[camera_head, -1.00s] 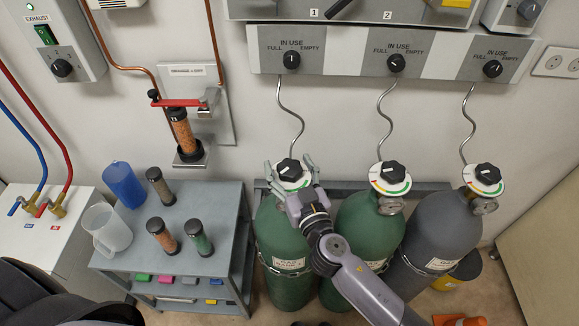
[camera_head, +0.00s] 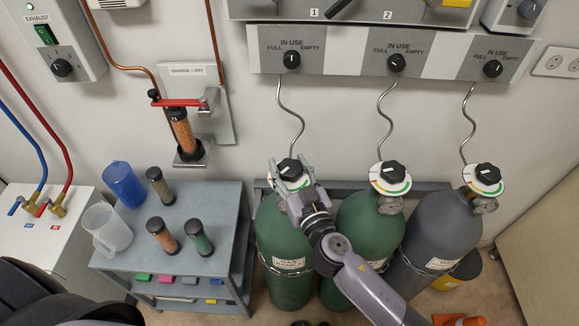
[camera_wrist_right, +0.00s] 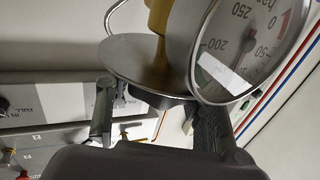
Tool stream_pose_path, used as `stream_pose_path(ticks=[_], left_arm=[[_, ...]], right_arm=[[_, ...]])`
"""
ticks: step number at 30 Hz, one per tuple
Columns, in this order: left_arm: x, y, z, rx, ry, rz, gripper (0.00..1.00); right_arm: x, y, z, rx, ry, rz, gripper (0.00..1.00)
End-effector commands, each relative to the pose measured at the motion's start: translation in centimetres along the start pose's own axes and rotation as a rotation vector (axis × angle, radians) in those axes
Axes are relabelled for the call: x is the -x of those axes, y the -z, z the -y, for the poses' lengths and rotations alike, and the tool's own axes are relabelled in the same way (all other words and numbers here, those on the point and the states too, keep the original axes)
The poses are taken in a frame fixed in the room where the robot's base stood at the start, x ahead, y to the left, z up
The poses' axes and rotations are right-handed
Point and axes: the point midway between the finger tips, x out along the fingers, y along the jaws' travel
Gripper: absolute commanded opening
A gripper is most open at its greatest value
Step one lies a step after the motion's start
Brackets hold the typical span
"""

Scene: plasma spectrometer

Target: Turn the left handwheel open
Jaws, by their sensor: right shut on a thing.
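The left handwheel (camera_head: 291,170) is a black knob on a pale, colour-marked disc on top of the left green gas cylinder (camera_head: 284,235). My right gripper (camera_head: 290,173) reaches it from the lower right, with one finger on each side, and is shut on it. In the right wrist view, the grey disc (camera_wrist_right: 130,62) lies between the two fingers (camera_wrist_right: 158,120), with a brass stem (camera_wrist_right: 158,22) and a pressure gauge (camera_wrist_right: 240,50) close by. My left gripper is not in view.
A second green cylinder (camera_head: 368,235) and a grey cylinder (camera_head: 432,240) with similar handwheels stand to the right. A grey cart (camera_head: 165,260) with a jug and several small columns stands to the left. A wall panel (camera_head: 345,65) with IN USE knobs hangs above.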

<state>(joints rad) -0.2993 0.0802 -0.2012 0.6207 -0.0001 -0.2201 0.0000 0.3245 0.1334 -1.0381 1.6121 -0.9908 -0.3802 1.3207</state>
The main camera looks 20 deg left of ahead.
Motion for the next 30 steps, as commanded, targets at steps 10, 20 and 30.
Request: stream_pose_path(ticks=[10, 20, 30], left_arm=[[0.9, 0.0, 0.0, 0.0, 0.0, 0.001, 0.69], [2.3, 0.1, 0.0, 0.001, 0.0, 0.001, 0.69], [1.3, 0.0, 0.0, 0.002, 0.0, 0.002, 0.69]], right_arm=[[0.0, 0.2, -0.2, 0.002, 0.188, 0.0, 0.2], [-0.1, 0.2, -0.3, 0.006, 0.475, 0.001, 0.2], [-0.1, -0.1, -0.2, 0.004, 0.704, 0.0, 0.2]])
